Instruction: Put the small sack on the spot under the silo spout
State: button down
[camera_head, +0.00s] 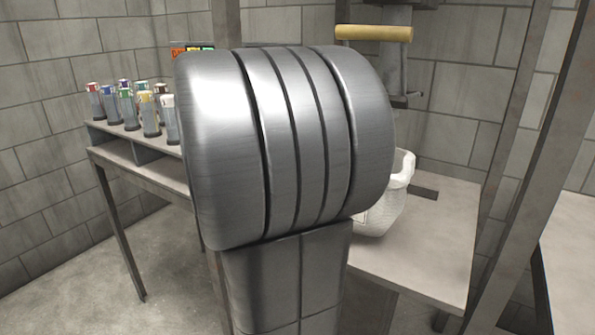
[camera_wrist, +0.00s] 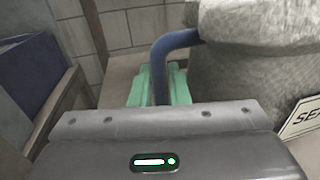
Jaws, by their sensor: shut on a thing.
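A pale, crumpled sack (camera_head: 391,197) stands upright on the light tabletop (camera_head: 425,250) in the head view, partly hidden behind my arm. In the wrist view a grey woven sack (camera_wrist: 250,70) fills the upper right, with a white label (camera_wrist: 303,118) cut off by the edge. A blue loop handle (camera_wrist: 178,41) curves from its left side down between the green fingers. My gripper (camera_wrist: 158,85) is shut on this blue handle. The spout outlet is not clearly seen. A dark flat patch (camera_head: 424,191) lies on the tabletop behind the sack.
My arm blocks the middle of the head view. A pale yellow bar handle (camera_head: 374,33) hangs above the table on metal hardware. Steel posts (camera_head: 545,150) stand at the right. A shelf (camera_head: 140,157) at the left holds several capped bottles. A dark blue panel (camera_wrist: 35,75) is left in the wrist view.

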jog(key=p+x, duration=0.1)
jog(key=x, duration=0.3)
jog(key=w+a+f+p+x, duration=0.1)
jog(key=x, duration=0.8)
jog(key=shift+w+a+f+p, duration=0.35)
jog(key=shift+a+f+p, duration=0.05)
jog(key=shift+f+b, duration=0.35)
jog(key=shift+b, duration=0.3)
jog(key=c, duration=1.3)
grip_release()
jog(key=v, duration=1.4)
jog(key=shift+p, duration=0.35)
jog(key=shift+w+d, duration=0.1)
